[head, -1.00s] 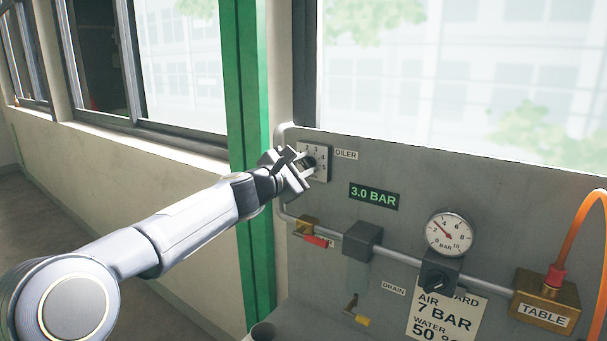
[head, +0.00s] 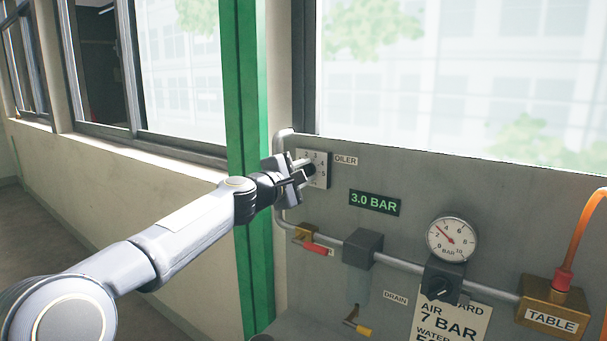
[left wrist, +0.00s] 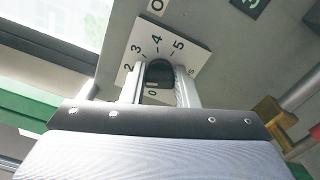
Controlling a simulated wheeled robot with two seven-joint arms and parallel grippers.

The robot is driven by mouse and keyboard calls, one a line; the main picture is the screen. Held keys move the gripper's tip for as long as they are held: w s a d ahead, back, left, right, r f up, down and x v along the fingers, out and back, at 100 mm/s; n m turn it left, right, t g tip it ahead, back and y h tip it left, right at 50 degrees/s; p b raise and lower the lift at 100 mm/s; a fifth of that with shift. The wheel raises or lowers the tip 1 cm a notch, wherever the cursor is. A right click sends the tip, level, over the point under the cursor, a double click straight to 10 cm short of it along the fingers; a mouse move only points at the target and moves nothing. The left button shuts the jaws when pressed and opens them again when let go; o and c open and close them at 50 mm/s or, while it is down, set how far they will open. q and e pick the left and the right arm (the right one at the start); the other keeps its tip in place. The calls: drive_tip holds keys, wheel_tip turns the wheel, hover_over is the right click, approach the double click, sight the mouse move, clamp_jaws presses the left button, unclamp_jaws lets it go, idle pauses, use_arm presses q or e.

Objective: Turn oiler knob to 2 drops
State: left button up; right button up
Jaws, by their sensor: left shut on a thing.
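The oiler dial plate (head: 320,158) is a pale square with numbers on the grey panel, next to the OILER label (head: 346,160). Its dark knob (left wrist: 159,73) sits between the fingers of my left gripper (head: 306,172) in the left wrist view. My left gripper (left wrist: 160,88) is shut on the knob, one finger on each side. The numbers 2, 3, 4 and 5 show on the plate (left wrist: 172,46) around the knob. I cannot tell which number the knob points to. My right gripper is not in view.
The panel carries a 3.0 BAR display (head: 374,202), a pressure gauge (head: 452,239), a red-handled valve (head: 314,248) and a brass TABLE block (head: 553,310) with an orange hose. A green post (head: 247,130) stands close behind my left wrist.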

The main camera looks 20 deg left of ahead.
use_arm(q)
drive_tip(key=o, duration=1)
drive_tip(key=b+v, duration=0.2)
drive_tip(key=v, duration=0.5)
drive_tip(key=shift+s, duration=0.35)
drive_tip(key=shift+a, duration=0.1)
